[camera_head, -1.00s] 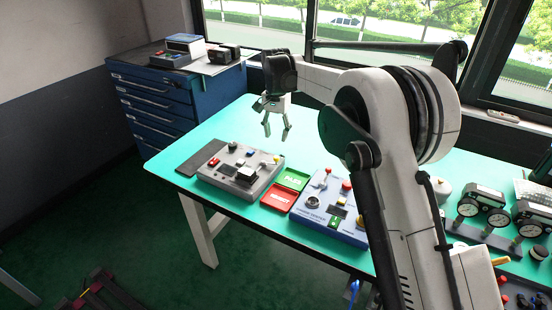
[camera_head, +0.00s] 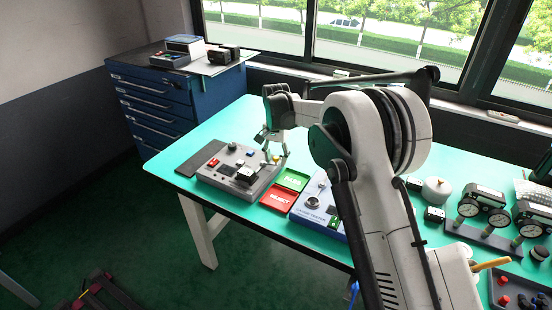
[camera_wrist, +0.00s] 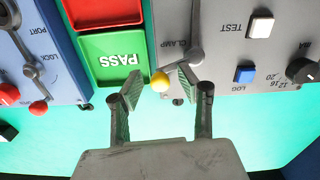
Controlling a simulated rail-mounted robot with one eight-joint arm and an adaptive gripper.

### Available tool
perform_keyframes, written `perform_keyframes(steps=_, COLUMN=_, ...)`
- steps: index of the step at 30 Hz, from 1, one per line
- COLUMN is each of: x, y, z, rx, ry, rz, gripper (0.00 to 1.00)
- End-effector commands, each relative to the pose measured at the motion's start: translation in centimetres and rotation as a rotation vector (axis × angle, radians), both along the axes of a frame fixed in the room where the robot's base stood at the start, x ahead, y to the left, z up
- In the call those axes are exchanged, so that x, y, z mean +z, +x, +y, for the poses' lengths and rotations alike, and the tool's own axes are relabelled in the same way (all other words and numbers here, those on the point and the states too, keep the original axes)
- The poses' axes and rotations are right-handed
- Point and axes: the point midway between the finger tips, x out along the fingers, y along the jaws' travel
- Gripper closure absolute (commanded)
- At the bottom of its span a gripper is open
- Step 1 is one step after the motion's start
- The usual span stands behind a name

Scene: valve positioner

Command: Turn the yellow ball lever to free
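The yellow ball (camera_wrist: 160,81) of the lever shows in the wrist view at the edge of the grey control box (camera_wrist: 225,80), near the word CLAMP. It also shows in the head view (camera_head: 277,159) at the box's right back corner. My gripper (camera_wrist: 160,84) is open, with one finger on each side of the ball and visible gaps to both. In the head view my gripper (camera_head: 274,148) points down over that corner. The lever's shaft is partly hidden behind the right finger. I cannot read a "free" mark.
The green PASS tray (camera_wrist: 112,57) and red REJECT tray (camera_head: 279,200) lie beside the grey box. A blue box (camera_wrist: 50,60) with a red ball lever stands beyond them, partly behind my arm in the head view. Gauges (camera_head: 470,207) stand at the right.

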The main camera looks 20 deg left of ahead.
Motion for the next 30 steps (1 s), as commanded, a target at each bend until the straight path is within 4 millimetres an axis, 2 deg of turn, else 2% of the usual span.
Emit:
perform_keyframes(steps=1, x=0.0, y=0.0, z=0.0, rx=0.0, ry=0.0, rz=0.0, gripper=0.65)
perform_keyframes(steps=9, x=0.0, y=0.0, z=0.0, rx=0.0, ry=0.0, rz=0.0, gripper=1.0)
perform_keyframes(steps=20, x=0.0, y=0.2, z=0.0, rx=0.038, ry=0.0, rz=0.0, gripper=1.0)
perform_keyframes(steps=30, x=-0.1, y=1.2, z=0.4, rx=0.26, ry=0.0, rz=0.0, gripper=1.0)
